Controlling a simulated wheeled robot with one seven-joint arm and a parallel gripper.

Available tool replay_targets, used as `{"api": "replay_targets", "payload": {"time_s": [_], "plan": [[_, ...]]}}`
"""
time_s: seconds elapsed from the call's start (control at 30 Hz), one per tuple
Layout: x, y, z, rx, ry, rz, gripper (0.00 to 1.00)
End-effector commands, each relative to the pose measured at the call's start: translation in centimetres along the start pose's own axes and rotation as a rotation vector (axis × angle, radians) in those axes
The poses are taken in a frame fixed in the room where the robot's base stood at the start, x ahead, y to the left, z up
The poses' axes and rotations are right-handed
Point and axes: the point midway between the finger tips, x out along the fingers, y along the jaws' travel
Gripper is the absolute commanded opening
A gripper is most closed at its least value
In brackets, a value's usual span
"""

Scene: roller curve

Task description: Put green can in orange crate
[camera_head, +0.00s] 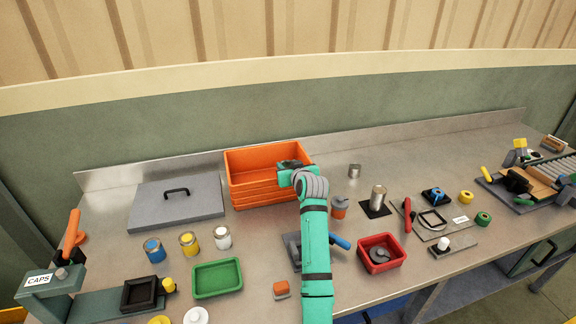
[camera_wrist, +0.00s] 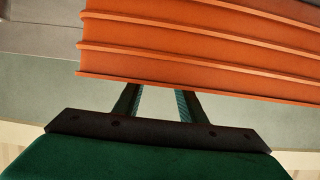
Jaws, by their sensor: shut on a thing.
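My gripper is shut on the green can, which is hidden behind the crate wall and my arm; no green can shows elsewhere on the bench.
A grey lidded panel (camera_head: 176,205) lies left of the crate. Blue (camera_head: 154,250), yellow (camera_head: 189,243) and white (camera_head: 222,237) cans stand in front.

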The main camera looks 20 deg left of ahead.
Motion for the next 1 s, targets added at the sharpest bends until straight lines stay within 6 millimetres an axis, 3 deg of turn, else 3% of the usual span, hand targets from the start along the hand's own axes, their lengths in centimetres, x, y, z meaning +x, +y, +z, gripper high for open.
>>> {"api": "replay_targets", "payload": {"time_s": [0.03,0.1,0.4,0.57,1.0], "plan": [[0.0,0.0,0.0,0.0,0.0,0.0,0.42],[0.0,0.0,-0.1,0.0,0.001,0.0,0.56],[-0.1,0.0,-0.2,0.0,0.001,0.0,0.56],[-0.5,0.0,-1.4,-0.001,0.003,0.001,0.56],[-8.4,0.0,-1.2,0.0,0.003,0.0,0.56]]}}
